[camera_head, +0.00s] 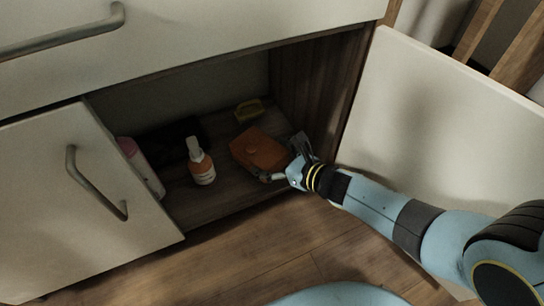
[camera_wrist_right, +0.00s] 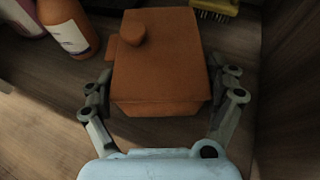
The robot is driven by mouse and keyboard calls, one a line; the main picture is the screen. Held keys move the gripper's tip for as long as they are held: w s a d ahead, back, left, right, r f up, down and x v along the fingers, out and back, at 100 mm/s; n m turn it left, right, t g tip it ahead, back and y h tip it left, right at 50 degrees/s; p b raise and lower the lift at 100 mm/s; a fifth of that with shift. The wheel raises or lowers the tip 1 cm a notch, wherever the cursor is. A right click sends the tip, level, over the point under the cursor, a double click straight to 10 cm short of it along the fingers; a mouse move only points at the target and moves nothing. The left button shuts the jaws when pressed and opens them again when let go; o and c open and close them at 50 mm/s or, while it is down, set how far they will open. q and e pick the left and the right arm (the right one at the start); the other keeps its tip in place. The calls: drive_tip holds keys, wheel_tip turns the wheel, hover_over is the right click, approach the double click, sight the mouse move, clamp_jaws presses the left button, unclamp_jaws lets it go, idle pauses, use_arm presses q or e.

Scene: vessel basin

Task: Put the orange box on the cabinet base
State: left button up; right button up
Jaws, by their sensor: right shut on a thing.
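The orange box (camera_head: 262,150) is inside the open cabinet, on or just above the cabinet base (camera_head: 215,203); I cannot tell whether it touches. My right gripper (camera_head: 284,163) reaches in from the right and is shut on the near end of the box. In the right wrist view the box (camera_wrist_right: 160,60) sits between the two fingers of the gripper (camera_wrist_right: 158,100), with a round knob on its top. My left gripper is not in view.
An orange-and-white spray bottle (camera_head: 201,165) and a pink-capped bottle (camera_head: 140,165) stand left of the box. A yellow brush or sponge (camera_head: 248,109) lies behind it. The open right door (camera_head: 440,130) and the side wall (camera_head: 318,95) bound the right.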

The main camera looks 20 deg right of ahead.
drive_tip(key=shift+f, duration=0.35)
drive_tip(key=o, duration=1.4)
drive_tip(key=v, duration=1.2)
drive_tip(key=shift+f, duration=0.1)
